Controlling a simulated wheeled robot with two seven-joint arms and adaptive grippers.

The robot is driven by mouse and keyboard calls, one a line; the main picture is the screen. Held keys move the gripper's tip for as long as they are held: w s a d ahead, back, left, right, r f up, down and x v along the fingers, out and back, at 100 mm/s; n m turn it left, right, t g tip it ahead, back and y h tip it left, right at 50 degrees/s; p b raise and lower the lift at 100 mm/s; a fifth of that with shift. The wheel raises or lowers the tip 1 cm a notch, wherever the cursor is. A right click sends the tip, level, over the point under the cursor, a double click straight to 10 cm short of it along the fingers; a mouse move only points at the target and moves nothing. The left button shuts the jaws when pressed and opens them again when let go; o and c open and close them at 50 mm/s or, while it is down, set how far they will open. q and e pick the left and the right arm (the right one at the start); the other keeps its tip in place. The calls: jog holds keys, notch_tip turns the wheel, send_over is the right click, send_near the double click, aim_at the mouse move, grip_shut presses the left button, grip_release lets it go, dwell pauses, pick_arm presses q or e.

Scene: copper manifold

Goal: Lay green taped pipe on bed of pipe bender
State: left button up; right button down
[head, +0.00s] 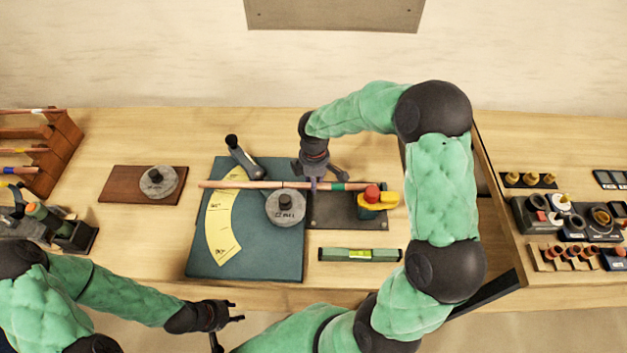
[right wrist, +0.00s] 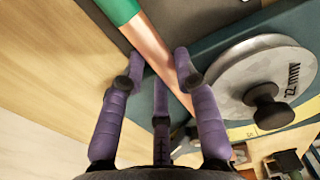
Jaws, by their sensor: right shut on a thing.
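The green taped pipe (head: 240,184) is a long copper tube lying roughly level across the pipe bender (head: 285,255), behind its round grey 22 mm former (head: 287,206). Its green tape band (head: 340,186) is right of my right gripper (head: 316,184). That gripper is shut on the pipe from above. In the right wrist view the copper (right wrist: 155,50) runs between the purple fingers, with the green tape (right wrist: 117,8) at top left. I cannot tell whether the pipe touches the bed. My left gripper (head: 228,330) is open and empty in front of the table.
A red and yellow button (head: 374,197) stands near the pipe's right end. A green spirit level (head: 360,254) lies in front. A brown board with a smaller former (head: 158,181) is left, a pipe rack (head: 60,140) far left. Trays of fittings (head: 560,215) are right.

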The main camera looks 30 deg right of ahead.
jog(key=shift+s+d, duration=0.4)
jog(key=shift+d, duration=0.25)
dwell(0.3)
jog(key=c, duration=0.9)
grip_release()
jog(key=shift+o, duration=0.5)
jog(key=shift+o, duration=1.3)
jog(key=shift+r+p, duration=2.9)
jog(key=shift+r, duration=0.65)
